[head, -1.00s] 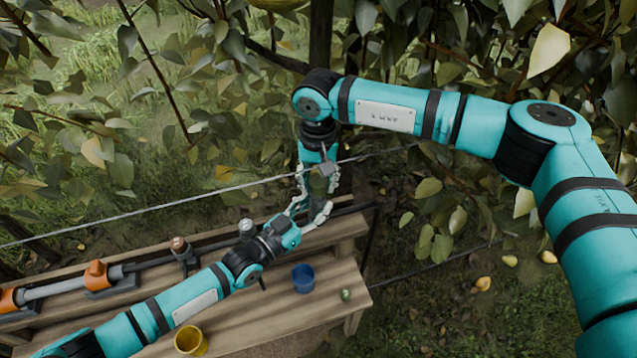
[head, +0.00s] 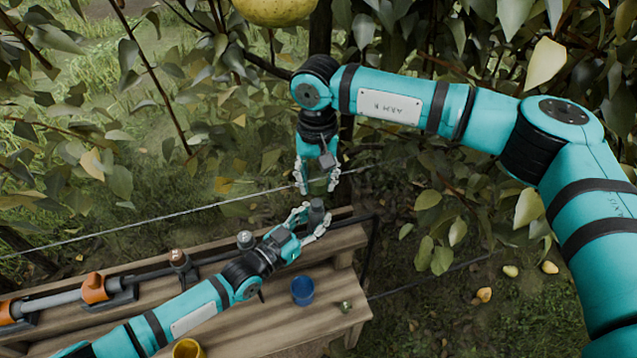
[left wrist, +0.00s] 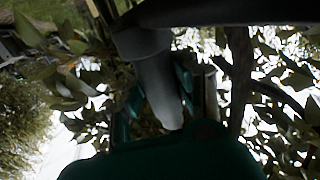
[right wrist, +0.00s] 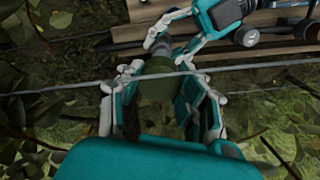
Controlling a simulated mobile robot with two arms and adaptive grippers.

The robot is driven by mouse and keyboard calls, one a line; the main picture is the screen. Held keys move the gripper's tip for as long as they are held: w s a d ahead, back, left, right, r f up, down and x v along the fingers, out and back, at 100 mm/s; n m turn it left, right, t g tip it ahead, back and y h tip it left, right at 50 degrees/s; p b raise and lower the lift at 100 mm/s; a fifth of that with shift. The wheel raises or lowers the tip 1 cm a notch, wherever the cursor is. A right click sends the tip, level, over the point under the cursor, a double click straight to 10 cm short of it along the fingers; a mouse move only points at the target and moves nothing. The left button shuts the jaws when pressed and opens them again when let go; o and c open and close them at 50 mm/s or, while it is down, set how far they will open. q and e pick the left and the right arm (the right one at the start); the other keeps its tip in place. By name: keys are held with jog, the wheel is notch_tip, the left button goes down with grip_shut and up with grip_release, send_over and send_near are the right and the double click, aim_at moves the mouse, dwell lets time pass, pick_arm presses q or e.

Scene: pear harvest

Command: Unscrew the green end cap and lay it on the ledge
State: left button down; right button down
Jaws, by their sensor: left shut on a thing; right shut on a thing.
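The dark green end cap (right wrist: 157,84) sits between the fingers of my right gripper (right wrist: 160,100), which is shut on it. In the head view the right gripper (head: 318,184) points down beside the wire, and the cap is partly hidden by its fingers. My left gripper (head: 311,222), just below, is shut on a grey tube (head: 317,210). The tube also shows in the left wrist view (left wrist: 158,78). A small gap seems to lie between tube and cap in the head view. The wooden ledge (head: 262,338) is below both grippers.
A blue cup (head: 302,291), a yellow cup (head: 187,349) and a small greenish item (head: 345,306) stand on the ledge. A grey pipe with orange clamps (head: 94,289) runs along its back. A wire (head: 150,220) crosses near the grippers. Leafy branches surround my right arm.

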pick_arm(q)
jog(key=c, duration=1.5)
grip_release()
jog(key=shift+s+a+f, duration=0.1)
jog(key=shift+f, duration=0.15)
jog(key=o, duration=0.6)
jog(key=shift+s+a+r, duration=0.1)
jog(key=shift+r, duration=0.1)
pick_arm(e)
jog(key=shift+s+a, duration=0.1)
jog(key=shift+a, duration=0.1)
jog(key=shift+d, duration=0.1)
